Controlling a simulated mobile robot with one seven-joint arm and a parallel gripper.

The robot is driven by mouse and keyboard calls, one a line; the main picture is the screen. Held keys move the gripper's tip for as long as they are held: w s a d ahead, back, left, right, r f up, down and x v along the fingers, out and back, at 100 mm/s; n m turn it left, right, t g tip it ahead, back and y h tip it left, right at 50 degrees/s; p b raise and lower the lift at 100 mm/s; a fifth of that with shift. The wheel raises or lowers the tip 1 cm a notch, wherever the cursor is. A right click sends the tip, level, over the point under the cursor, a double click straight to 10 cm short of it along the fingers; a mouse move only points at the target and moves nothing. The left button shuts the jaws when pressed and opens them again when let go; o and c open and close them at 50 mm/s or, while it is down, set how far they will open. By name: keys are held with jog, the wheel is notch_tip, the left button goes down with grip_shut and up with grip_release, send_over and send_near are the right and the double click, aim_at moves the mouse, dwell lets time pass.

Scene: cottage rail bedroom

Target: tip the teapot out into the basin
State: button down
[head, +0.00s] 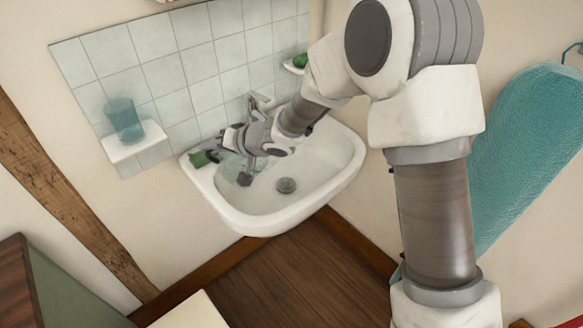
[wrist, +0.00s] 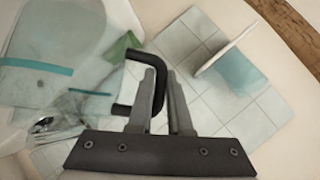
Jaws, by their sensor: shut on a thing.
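My gripper (wrist: 160,92) is shut on the black handle (wrist: 128,85) of the teapot. The teapot looks like clear glass (wrist: 50,40) with a teal band, filling the left of the wrist view. In the head view it shows faintly as see-through glass (head: 229,169) over the left part of the white basin (head: 262,221). My gripper is above that left side, below the tiles. The basin's drain (head: 286,185) shows to the right of the teapot. The teapot's spout and its exact tilt cannot be made out.
A metal tap (head: 260,99) stands at the basin's back. A teal tumbler (head: 124,119) is on a white wall shelf (head: 135,142) to the left. A green item (head: 203,158) shows at the basin's left rim. A teal towel (head: 530,130) hangs at right.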

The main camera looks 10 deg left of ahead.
jog(key=shift+f, duration=0.15)
jog(key=f+b, duration=0.1)
jog(key=a+f+h+b, duration=0.1)
jog(key=s+a+f+n+b, duration=0.1)
jog(key=b, duration=0.1)
jog(key=shift+f+t, duration=0.15)
jog(key=shift+t, duration=0.25)
jog(key=a+h+b, duration=0.1)
jog(key=b, duration=0.1)
jog(key=s+a+f+b, duration=0.1)
jog(key=b, duration=0.1)
jog(key=shift+s+f+n+t+h, duration=0.2)
jog(key=shift+f+n+t+h, duration=0.1)
jog(key=shift+n+h, duration=0.1)
jog(key=s+a+f+n+h+b, duration=0.1)
jog(key=b, duration=0.3)
jog(key=s+a+t+h+b, duration=0.1)
jog(key=b, duration=0.4)
jog(key=s+a+f+n+t+h+b, duration=0.1)
jog(key=h+b, duration=0.1)
jog(key=b, duration=0.3)
jog(key=shift+s+a+f+n, duration=0.15)
jog(key=shift+a+f+n, duration=0.15)
jog(key=shift+a, duration=0.1)
jog(key=shift+s+a+f+b, duration=0.15)
jog(key=shift+f+b, duration=0.1)
jog(key=shift+b, duration=0.2)
